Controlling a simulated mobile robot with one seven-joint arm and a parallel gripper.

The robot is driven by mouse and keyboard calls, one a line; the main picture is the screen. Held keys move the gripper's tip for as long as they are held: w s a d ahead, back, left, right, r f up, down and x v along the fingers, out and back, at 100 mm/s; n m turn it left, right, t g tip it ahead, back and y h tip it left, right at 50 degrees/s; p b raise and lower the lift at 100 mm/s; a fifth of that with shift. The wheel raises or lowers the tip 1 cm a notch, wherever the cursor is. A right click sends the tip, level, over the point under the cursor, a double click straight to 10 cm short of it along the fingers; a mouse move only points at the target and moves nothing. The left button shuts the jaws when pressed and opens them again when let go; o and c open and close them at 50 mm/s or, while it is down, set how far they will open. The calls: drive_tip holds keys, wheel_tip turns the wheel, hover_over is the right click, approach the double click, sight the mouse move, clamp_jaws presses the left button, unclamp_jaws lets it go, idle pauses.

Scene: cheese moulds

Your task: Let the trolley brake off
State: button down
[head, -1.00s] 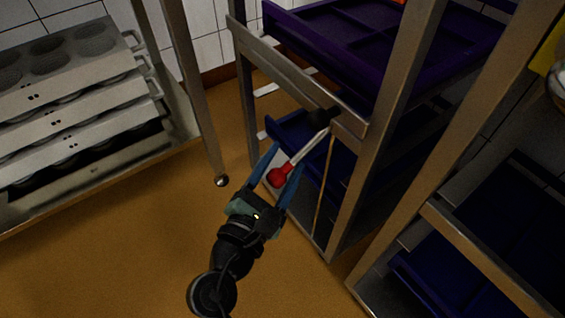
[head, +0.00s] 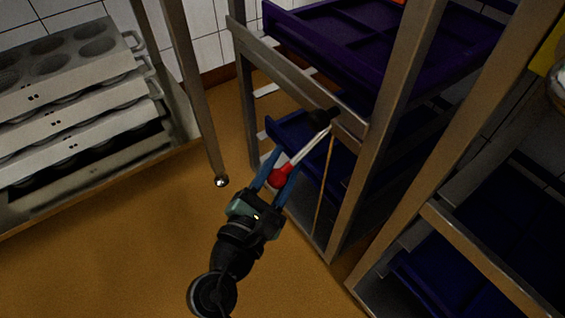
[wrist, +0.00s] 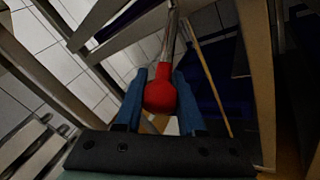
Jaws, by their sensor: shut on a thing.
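The trolley (head: 346,215) is a metal frame holding purple and blue trays. A brake lever (head: 305,148) slants down to the left from a black pivot (head: 322,118) on the trolley's crossbar. The lever ends in a red knob (head: 279,177), which also shows in the wrist view (wrist: 160,92). My gripper (head: 276,172) is shut on the red knob, with one blue finger on each side of it. In the wrist view the fingers (wrist: 160,98) flank the knob, and the lever runs up and away from it.
A rack of grey mould trays (head: 75,110) stands at the left. Another frame with dark blue trays (head: 440,270) stands at the lower right. A thin tan rod (head: 324,185) hangs below the pivot. The orange floor (head: 120,240) at the lower left is clear.

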drive_tip(key=shift+a+r+p, duration=0.2)
drive_tip(key=shift+r+p, duration=0.05)
drive_tip(key=shift+p, duration=0.15)
idle(0.3)
drive_tip(key=r+p, duration=0.1)
drive_tip(key=p, duration=0.2)
drive_tip(key=shift+s+a+g, duration=0.1)
drive_tip(key=shift+a+g, duration=0.05)
drive_tip(key=shift+g, duration=0.25)
wheel_tip(320, 180, up, 9)
drive_tip(key=m+g+y+p, duration=0.3)
drive_tip(key=g+y+p, duration=0.1)
drive_tip(key=p, duration=3.1)
drive_tip(key=shift+a+m+g+y+p, duration=0.15)
drive_tip(key=shift+m+g+y+p, duration=0.2)
drive_tip(key=shift+g, duration=0.45)
drive_tip(key=shift+w, duration=0.2)
drive_tip(key=c, duration=0.6)
unclamp_jaws()
drive_tip(key=shift+f, duration=0.1)
drive_tip(key=shift+c, duration=0.2)
drive_tip(key=shift+o, duration=0.6)
drive_tip(key=shift+s+f, duration=0.2)
